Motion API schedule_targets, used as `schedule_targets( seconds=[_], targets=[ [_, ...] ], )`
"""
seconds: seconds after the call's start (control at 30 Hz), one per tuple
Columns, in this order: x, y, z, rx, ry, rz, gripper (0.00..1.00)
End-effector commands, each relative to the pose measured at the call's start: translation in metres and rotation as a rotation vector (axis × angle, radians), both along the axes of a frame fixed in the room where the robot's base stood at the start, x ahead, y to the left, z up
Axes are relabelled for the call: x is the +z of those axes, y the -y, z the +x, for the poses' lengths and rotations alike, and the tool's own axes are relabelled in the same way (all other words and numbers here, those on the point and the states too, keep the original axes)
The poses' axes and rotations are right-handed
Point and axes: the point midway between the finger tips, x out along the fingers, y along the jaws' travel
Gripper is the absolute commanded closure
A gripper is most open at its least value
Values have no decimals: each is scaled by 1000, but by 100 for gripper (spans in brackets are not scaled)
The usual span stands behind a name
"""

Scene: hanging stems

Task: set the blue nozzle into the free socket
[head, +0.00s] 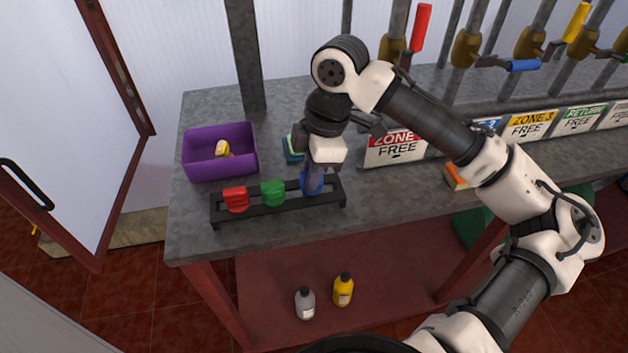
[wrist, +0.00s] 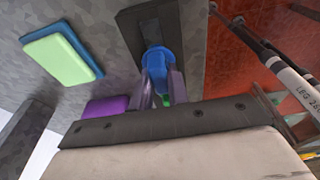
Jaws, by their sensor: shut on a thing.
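The blue nozzle (head: 313,183) is between the fingers of my gripper (head: 313,172), at the right end of the black rack (head: 293,208). In the wrist view my gripper (wrist: 163,92) is shut on the blue nozzle (wrist: 156,62), with the dark rack (wrist: 136,20) just beyond it. A red nozzle (head: 236,199) and a green nozzle (head: 272,193) stand in the left and middle places of the rack. The gripper and nozzle hide the rack's right place, so I cannot tell how far the nozzle is seated.
A purple bin (head: 186,165) with a yellow item (head: 222,149) stands at the back left. A sponge (wrist: 62,58) lies behind the rack. Zone signs (head: 394,150) and pipes with valves are to the right. Bottles (head: 343,290) stand on the lower shelf.

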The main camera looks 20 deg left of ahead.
Motion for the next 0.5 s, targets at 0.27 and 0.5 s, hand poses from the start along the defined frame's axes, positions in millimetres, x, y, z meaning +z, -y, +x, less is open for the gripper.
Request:
schedule_targets(
  seconds=[0.27,0.5],
  targets=[
    [12,0,0,0,-1,0,100],
    [20,0,0,1,-1,0,100]
  ],
)
